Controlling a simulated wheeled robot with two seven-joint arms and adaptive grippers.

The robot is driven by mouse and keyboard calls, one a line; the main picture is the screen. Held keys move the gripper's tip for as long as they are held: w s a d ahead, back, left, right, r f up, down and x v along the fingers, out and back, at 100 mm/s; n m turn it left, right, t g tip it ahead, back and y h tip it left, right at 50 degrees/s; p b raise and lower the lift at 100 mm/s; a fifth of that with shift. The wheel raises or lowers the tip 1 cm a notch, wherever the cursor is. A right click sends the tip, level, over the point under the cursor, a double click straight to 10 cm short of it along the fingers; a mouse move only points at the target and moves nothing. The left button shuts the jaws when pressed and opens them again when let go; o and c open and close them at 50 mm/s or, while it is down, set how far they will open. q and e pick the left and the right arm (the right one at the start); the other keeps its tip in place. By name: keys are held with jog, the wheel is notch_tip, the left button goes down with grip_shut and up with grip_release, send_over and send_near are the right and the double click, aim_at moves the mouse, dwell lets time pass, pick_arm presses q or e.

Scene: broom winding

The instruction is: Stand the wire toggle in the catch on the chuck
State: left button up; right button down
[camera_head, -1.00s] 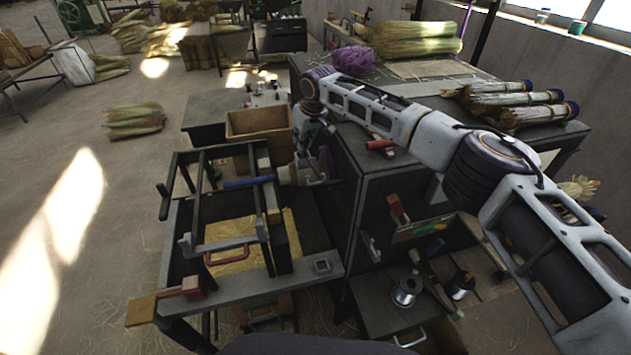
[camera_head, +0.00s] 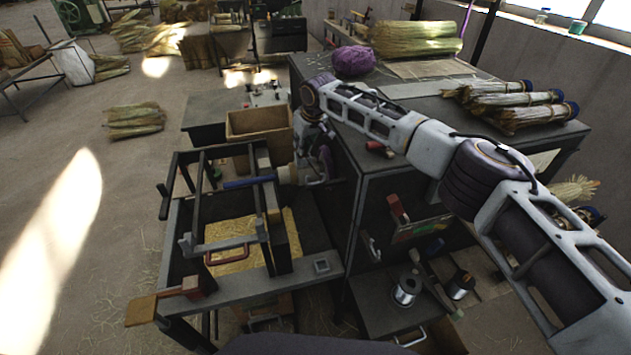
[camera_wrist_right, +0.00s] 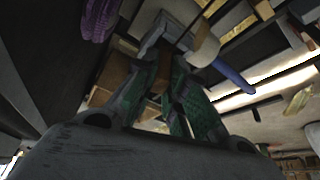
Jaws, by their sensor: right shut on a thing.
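My right gripper (camera_head: 303,170) reaches down beside the dark machine frame (camera_head: 250,276), at the end of the blue bar (camera_head: 248,182). In the right wrist view, the green-padded fingers (camera_wrist_right: 180,88) are closed together just below a pale round part, seemingly the chuck (camera_wrist_right: 203,50). The blue bar (camera_wrist_right: 232,77) runs off to its right. The catch and the exact grip on the wire are too dark and small to make out. My left gripper is out of view.
The dark cabinet (camera_head: 350,215) stands close on the right of my gripper. A cardboard box (camera_head: 259,123) stands behind the frame. Broom bundles (camera_head: 520,105) and a purple bundle (camera_head: 353,60) lie on the cabinet top. Open floor (camera_head: 80,130) lies to the left.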

jog(key=c, duration=1.4)
grip_release()
jog(key=shift+o, duration=0.2)
jog(key=shift+r, duration=0.1)
jog(key=v, duration=1.1)
jog(key=shift+r, duration=0.4)
jog(key=shift+s+f, duration=0.1)
jog(key=shift+s, duration=0.05)
